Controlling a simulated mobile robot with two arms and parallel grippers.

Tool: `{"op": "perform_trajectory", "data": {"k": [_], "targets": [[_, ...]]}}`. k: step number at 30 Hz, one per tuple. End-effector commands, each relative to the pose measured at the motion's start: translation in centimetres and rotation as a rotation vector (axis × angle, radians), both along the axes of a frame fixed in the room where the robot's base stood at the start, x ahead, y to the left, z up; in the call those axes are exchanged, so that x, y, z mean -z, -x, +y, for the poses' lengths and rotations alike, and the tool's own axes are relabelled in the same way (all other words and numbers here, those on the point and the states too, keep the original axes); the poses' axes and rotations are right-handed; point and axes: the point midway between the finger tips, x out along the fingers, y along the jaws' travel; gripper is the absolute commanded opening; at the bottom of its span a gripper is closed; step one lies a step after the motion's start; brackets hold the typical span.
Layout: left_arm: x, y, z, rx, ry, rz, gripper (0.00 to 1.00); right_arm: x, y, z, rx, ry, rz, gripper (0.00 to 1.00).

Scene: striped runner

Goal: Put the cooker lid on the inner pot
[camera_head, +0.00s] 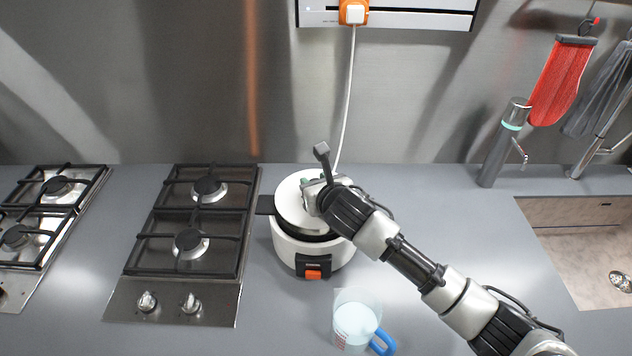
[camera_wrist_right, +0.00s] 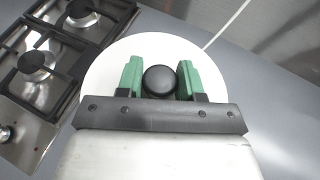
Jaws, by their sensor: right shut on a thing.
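The cooker lid (camera_head: 291,207) is a white disc with a round black knob (camera_wrist_right: 159,80). My right gripper (camera_wrist_right: 160,82) is shut on this knob, one green finger on each side. In the head view the right gripper (camera_head: 312,196) is partly hidden by its own wrist. The lid is over the white rice cooker (camera_head: 290,249), which has an orange switch on its front. A dark gap shows between the lid's front edge and the cooker body, and the lid looks tilted. The inner pot is hidden under the lid. My left gripper is not in view.
A clear measuring cup (camera_head: 355,318) with a blue handle stands in front of the cooker. A gas hob (camera_head: 190,240) is close on the left. A white cord (camera_head: 347,100) runs up behind the cooker to the wall socket. A sink and tap (camera_head: 502,145) are at the right.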

Motion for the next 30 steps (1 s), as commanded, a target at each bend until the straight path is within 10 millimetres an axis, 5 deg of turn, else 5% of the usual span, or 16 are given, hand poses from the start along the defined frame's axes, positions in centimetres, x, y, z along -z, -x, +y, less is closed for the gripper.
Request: {"op": "perform_trajectory", "data": {"k": [24,25,30], "targets": [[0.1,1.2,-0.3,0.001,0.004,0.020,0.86,1.6,0.0,0.0,-0.001,-0.001,-0.004,0.09],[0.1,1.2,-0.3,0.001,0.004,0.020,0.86,1.7,0.0,0.0,0.000,0.000,-0.002,0.38],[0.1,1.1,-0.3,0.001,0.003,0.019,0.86,1.7,0.0,0.0,0.000,0.000,-0.002,0.62]]}}
